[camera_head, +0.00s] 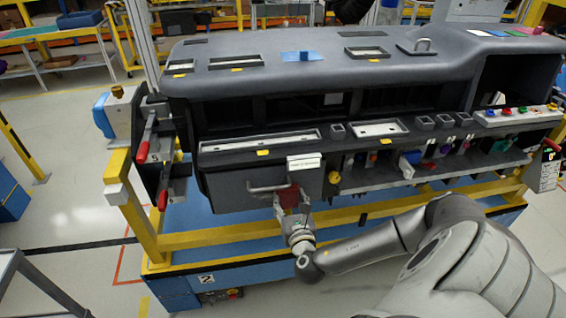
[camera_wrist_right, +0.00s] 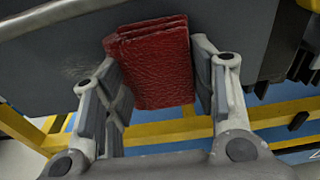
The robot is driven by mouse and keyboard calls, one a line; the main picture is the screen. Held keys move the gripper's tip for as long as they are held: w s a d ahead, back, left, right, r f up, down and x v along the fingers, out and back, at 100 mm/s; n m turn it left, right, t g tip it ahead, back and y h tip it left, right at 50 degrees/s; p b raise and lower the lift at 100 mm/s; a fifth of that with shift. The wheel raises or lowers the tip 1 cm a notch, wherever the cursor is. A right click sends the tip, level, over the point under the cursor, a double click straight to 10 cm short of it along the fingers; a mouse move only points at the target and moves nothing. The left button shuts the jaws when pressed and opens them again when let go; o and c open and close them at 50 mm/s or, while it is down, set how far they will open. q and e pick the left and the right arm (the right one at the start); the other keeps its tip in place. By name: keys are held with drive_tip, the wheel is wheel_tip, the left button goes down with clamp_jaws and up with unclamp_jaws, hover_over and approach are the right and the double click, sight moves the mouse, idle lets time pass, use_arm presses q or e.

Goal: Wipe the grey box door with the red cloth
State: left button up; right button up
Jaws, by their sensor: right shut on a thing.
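The grey box door (camera_head: 235,190) is the front of the compartment at the lower left of the dashboard module, with a bar handle (camera_head: 268,187) across it. The door also fills the upper left of the right wrist view (camera_wrist_right: 50,65), where a pale scuffed patch shows on it. My right gripper (camera_head: 293,207) is shut on the folded red cloth (camera_wrist_right: 152,62), which sits between its two fingers. The cloth (camera_head: 289,197) is in front of the door's lower right part, just below the handle. I cannot tell whether it touches the door. My left gripper is not in view.
A yellow frame rail (camera_head: 220,235) and a blue base (camera_head: 215,258) run below the door. Red-handled levers (camera_head: 143,150) stick out at the left. A shelf (camera_head: 435,172) with knobs and connectors lies right of the door. Open floor (camera_head: 70,215) is at the left.

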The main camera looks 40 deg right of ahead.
drive_tip(key=shift+a, duration=0.1)
drive_tip(key=shift+w+a+p, duration=0.4)
drive_tip(key=shift+w+a, duration=0.2)
drive_tip(key=shift+a, duration=0.25)
drive_tip(key=shift+w+a+p, duration=0.15)
drive_tip(key=shift+w+a, duration=0.6)
drive_tip(key=shift+a, duration=0.5)
drive_tip(key=shift+w+a+p, duration=0.15)
drive_tip(key=shift+w+a, duration=0.6)
drive_tip(key=shift+a, duration=0.45)
drive_tip(key=shift+w+a+p, duration=0.15)
drive_tip(key=shift+w+a, duration=0.6)
drive_tip(key=shift+a, duration=0.5)
drive_tip(key=p, duration=0.3)
approach(251, 199)
drive_tip(key=shift+w+d+f, duration=0.15)
drive_tip(key=shift+w+f, duration=0.05)
drive_tip(key=shift+f, duration=0.25)
